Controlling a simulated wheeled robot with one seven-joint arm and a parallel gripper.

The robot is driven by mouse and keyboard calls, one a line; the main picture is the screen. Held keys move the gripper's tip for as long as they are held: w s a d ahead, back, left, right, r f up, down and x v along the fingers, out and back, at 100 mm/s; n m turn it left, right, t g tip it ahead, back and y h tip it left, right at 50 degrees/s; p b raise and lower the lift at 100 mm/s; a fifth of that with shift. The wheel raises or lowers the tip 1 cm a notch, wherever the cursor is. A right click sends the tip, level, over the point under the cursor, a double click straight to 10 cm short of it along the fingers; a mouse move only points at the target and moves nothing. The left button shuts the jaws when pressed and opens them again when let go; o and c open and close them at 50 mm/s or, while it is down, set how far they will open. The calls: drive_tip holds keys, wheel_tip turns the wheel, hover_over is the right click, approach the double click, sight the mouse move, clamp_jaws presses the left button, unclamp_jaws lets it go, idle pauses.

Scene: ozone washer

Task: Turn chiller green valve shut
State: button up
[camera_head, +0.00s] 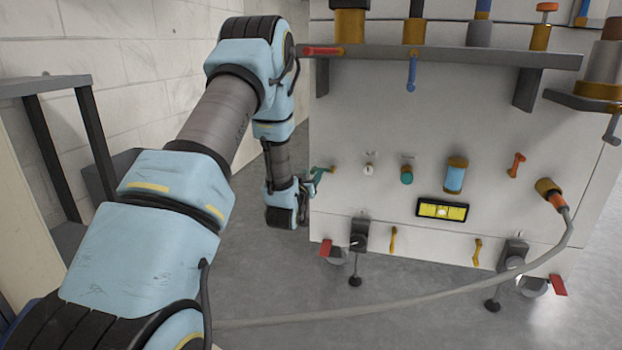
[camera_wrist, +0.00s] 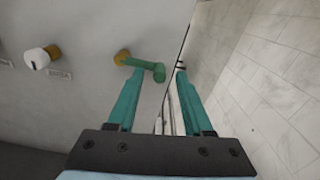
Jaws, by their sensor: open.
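The green valve (camera_wrist: 140,65) is an L-shaped teal-green lever on a brass stem in the white panel, with a round end knob. My gripper's two teal fingers are apart. In the head view the green valve (camera_head: 324,170) is at the panel's left edge; my gripper (camera_head: 310,184) is beside it, partly hidden by my wrist.
Right of the valve in the head view are a white knob (camera_head: 369,169), a round green knob (camera_head: 407,175) and a yellow level (camera_head: 442,210). A shelf (camera_head: 450,55) juts out above. A grey hose (camera_head: 450,290) hangs across the front. A tiled wall (camera_wrist: 280,70) stands beside the panel.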

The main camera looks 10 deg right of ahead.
drive_tip(key=shift+w+d, duration=0.15)
drive_tip(key=shift+w, duration=0.15)
drive_tip(key=shift+c, duration=0.4)
clamp_jaws()
